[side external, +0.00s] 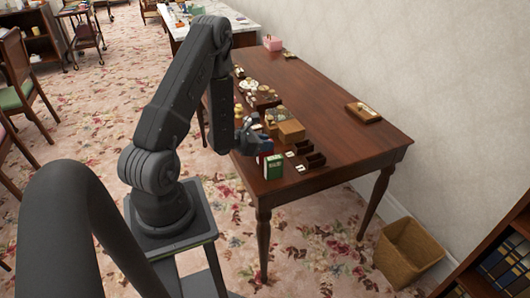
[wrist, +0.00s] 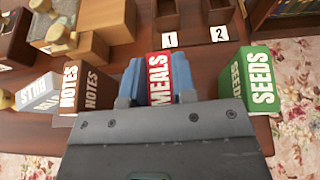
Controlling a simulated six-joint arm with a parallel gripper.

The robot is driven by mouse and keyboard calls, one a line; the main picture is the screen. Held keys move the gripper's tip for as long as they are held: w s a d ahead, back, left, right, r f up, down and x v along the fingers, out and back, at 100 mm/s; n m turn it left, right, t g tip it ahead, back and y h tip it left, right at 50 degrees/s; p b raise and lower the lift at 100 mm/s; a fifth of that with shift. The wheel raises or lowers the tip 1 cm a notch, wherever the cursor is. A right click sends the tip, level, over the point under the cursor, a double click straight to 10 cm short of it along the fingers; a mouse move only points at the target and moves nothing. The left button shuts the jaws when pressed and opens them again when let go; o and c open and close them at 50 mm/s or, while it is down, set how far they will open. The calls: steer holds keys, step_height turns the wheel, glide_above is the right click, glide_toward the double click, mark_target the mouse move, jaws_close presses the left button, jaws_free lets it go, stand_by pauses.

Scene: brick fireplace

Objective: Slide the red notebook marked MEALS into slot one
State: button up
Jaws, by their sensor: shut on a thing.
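The red notebook marked MEALS (wrist: 158,78) stands between the NOTES and SEEDS books in the wrist view. My gripper (wrist: 160,84) is shut on it, with a blue-grey finger on each side. In the side view my gripper (side external: 256,146) is at the table's near edge and mostly hides the notebook. Slot one (wrist: 168,13) is a dark open holder beyond the notebook, behind a white card "1" (wrist: 171,40). The notebook is apart from it. I cannot tell whether the notebook touches the table.
The green SEEDS book (wrist: 262,78) stands close on the right. The brown NOTES book (wrist: 84,88) and a grey book (wrist: 38,92) are left. Slot two (wrist: 217,12) is right of slot one. A wooden block (wrist: 112,18) stands left of slot one. The table's right part is mostly clear.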

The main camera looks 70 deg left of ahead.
steer(key=shift+r, duration=0.1)
step_height(320, 180, up, 9)
steer(key=shift+f, duration=0.15)
steer(key=shift+w+r, duration=0.15)
steer(key=shift+r, duration=0.2)
steer(key=w+r, duration=0.1)
steer(key=w, duration=1.3)
steer(key=shift+w+d, duration=0.3)
steer(key=shift+d, duration=0.05)
steer(key=shift+f, duration=2.85)
steer(key=shift+f, duration=2.15)
